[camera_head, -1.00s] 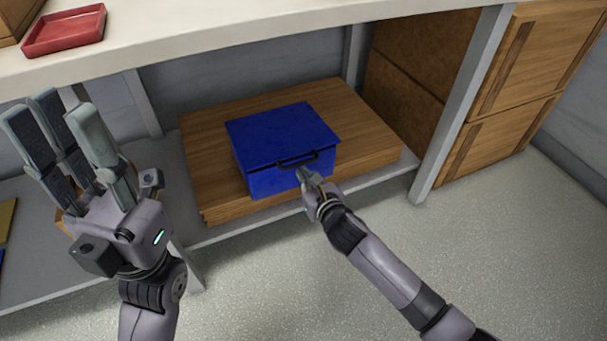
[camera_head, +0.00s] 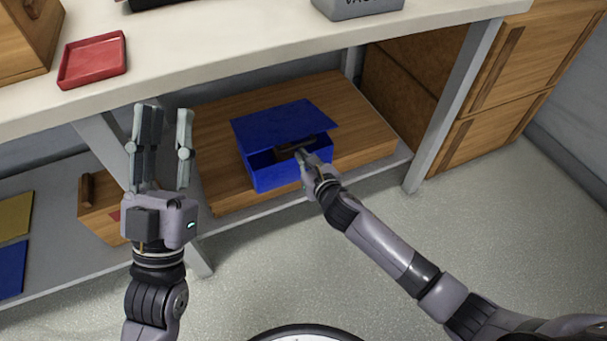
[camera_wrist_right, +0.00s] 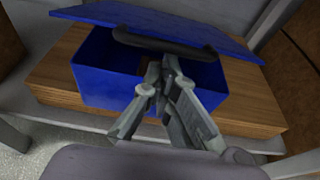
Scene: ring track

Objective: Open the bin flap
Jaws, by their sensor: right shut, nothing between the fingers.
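The blue bin (camera_head: 275,178) stands on a wooden board on the low shelf. Its blue flap (camera_head: 285,122) is raised partway at the front, leaving a dark gap above the front wall. The flap's black handle (camera_wrist_right: 165,46) shows in the right wrist view along the flap's front edge. My right gripper (camera_head: 301,154) is shut and empty, its fingertips at the gap by the handle. In the right wrist view its fingertips (camera_wrist_right: 161,66) are just below the handle; I cannot tell whether they touch it. My left gripper (camera_head: 167,112) is open and empty, fingers up, left of the bin.
The white tabletop (camera_head: 210,55) overhangs the shelf, with a red tray (camera_head: 92,60) on it. A grey table leg (camera_head: 452,110) stands right of the bin. A wooden box (camera_head: 100,208) sits at the left on the shelf. The floor in front is clear.

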